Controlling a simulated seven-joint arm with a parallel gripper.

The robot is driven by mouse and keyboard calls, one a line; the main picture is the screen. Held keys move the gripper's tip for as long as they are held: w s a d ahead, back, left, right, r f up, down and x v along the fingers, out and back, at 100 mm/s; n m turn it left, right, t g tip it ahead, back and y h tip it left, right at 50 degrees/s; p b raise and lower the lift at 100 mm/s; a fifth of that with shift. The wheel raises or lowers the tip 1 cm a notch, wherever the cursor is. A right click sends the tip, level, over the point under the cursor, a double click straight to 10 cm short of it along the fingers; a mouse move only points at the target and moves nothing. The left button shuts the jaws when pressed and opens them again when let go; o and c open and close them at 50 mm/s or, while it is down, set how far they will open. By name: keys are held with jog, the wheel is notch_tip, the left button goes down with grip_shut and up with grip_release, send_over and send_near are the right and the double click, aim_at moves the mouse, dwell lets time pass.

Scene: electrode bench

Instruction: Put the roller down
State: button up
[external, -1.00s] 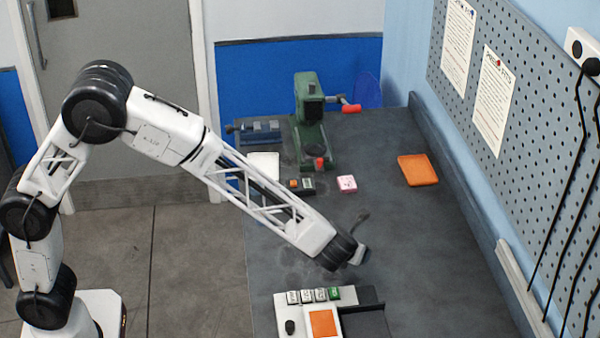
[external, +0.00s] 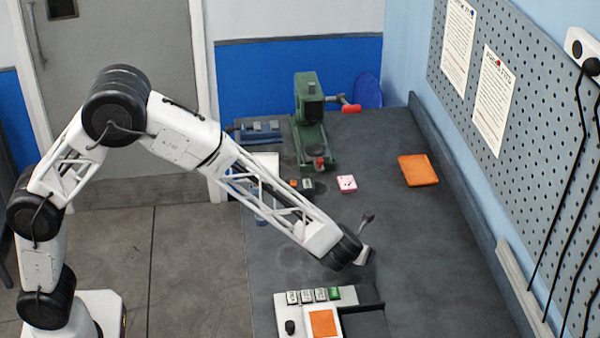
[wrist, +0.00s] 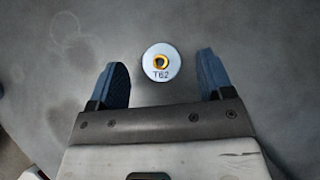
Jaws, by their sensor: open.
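In the wrist view a pale round piece marked T62 (wrist: 150,72), with a gold-rimmed hole, sits between my fingertips. It looks like the roller seen from its end. My gripper (wrist: 162,60) is open, with a dark blue finger on each side and a gap between each finger and the piece. I cannot tell how far the piece is from the bench top. In the external view my gripper (external: 363,258) is low over the bench, behind the device with the orange pad. The fingers and the roller are hidden by my wrist there.
The white device with an orange pad (external: 323,323) and several small blocks stands in front. The bench right of my gripper is clear.

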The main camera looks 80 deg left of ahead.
jog(key=shift+x, duration=1.35)
jog(key=c, duration=1.1)
jog(key=shift+r, duration=0.15)
jog(key=shift+c, duration=0.2)
jog(key=shift+r, duration=0.85)
jog(key=shift+s+r, duration=0.2)
jog(key=shift+r, duration=0.65)
jog(key=s, duration=0.5)
jog(key=s+d+r, duration=0.1)
jog(key=s, duration=0.9)
jog(key=shift+s+d+r, duration=0.15)
jog(key=shift+s+d, duration=0.05)
jog(key=shift+s, duration=0.1)
